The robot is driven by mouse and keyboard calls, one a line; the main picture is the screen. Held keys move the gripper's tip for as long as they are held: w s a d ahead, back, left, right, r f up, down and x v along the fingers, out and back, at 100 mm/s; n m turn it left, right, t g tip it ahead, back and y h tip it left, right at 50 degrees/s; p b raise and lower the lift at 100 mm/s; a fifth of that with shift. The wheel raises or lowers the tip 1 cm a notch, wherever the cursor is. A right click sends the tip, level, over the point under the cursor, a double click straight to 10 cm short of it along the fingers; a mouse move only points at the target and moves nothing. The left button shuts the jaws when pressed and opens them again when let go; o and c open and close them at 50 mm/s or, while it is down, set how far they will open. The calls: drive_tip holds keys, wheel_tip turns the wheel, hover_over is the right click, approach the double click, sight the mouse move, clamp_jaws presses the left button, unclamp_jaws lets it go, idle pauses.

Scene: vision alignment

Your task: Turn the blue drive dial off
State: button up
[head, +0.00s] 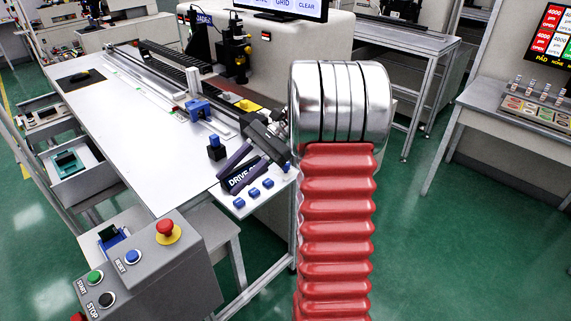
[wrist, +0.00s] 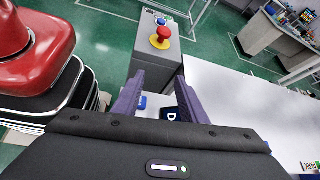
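A dark sign with white lettering starting "DRIVE" (head: 242,179) stands at the near right corner of the white table. Several small blue dials sit in front of it, one of them a blue dial (head: 254,191); I cannot tell which is the drive dial or how it is turned. My gripper (head: 226,181) is beside the sign, its purple fingers partly covering it. In the wrist view my gripper (wrist: 159,80) has its fingers spread apart. A blue dial (wrist: 143,102) and part of the sign (wrist: 171,114) show between them, nothing visibly gripped.
A grey control box (head: 150,265) with a red emergency button (head: 166,228) stands at the near left. A black block with a blue top (head: 215,146) stands behind the sign. The white table (head: 140,140) is mostly bare at left.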

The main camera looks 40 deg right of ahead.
drive_tip(key=s+a+r+n+t+h, duration=0.3)
drive_tip(key=s+a+n+h, duration=0.8)
drive_tip(key=s+a+n, duration=0.5)
drive_tip(key=shift+s+a+r+n+t+h, duration=0.15)
drive_tip(key=shift+a+n+t+h, duration=0.15)
drive_tip(key=shift+a+n+t, duration=0.15)
drive_tip(key=shift+c, duration=1)
